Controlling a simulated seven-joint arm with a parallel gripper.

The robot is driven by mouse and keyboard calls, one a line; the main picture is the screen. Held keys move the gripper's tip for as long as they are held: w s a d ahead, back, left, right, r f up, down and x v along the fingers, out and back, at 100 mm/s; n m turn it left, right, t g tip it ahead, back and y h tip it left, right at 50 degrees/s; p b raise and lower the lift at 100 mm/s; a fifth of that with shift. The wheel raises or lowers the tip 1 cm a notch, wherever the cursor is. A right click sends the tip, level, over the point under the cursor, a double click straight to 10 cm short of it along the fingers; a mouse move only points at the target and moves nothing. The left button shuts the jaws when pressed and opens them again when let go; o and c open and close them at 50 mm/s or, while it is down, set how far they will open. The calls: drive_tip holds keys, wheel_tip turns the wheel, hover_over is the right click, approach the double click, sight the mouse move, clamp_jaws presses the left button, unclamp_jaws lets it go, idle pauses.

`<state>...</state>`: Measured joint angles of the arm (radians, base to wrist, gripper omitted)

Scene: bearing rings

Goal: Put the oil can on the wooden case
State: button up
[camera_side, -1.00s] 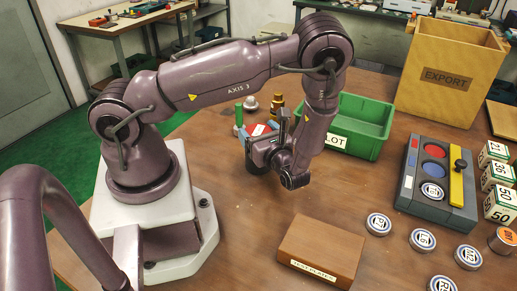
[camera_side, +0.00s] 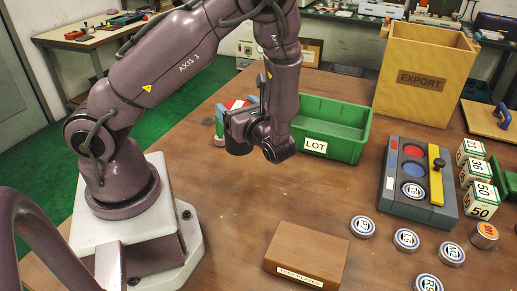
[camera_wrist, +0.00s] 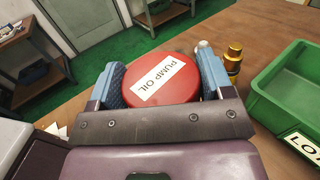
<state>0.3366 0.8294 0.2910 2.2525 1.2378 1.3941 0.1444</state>
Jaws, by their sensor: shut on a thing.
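The oil can (camera_wrist: 162,82) is red and round, with a white PUMP OIL label. My gripper (camera_wrist: 160,85) is shut on it, with blue finger pads on its two sides. In the side view, a little of the red can (camera_side: 236,104) shows behind my wrist, and most of it is hidden. My gripper is at the back of the table, left of the green crate and apart from the wooden case. The wooden case (camera_side: 312,245) is a low brown box with a TEST PLATES label, at the front middle of the table. Its top is bare.
The green LOT crate (camera_side: 350,116) stands right of my wrist. A brass fitting (camera_wrist: 233,57) stands between can and crate. The EXPORT bin (camera_side: 425,80) is at the back right. A grey tray (camera_side: 405,205) and several round tins stand right of the case. Table left of the case is clear.

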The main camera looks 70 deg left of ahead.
drive_tip(key=shift+s+a+r+g, duration=0.2)
drive_tip(key=shift+a+r+g, duration=0.1)
drive_tip(key=shift+a, duration=0.05)
drive_tip(key=s+d+f+n+g+h, duration=0.3)
drive_tip(key=s+d+n+g+h, duration=0.4)
drive_tip(key=s+n+g+h, duration=0.5)
drive_tip(key=d+n+g+h, duration=0.2)
drive_tip(key=d+n+h, duration=0.4)
drive_tip(key=d+h, duration=0.25)
drive_tip(key=w+d+r+n+t+h, duration=0.3)
drive_tip(key=w+d+n+t+h, duration=0.5)
drive_tip(key=w+d+r+n+t+h, duration=0.3)
drive_tip(key=w+d+n+t+h, duration=0.4)
drive_tip(key=w+t, duration=0.15)
wheel_tip(320, 180, down, 8)
drive_tip(key=n+t, duration=0.1)
drive_tip(key=shift+w, duration=0.1)
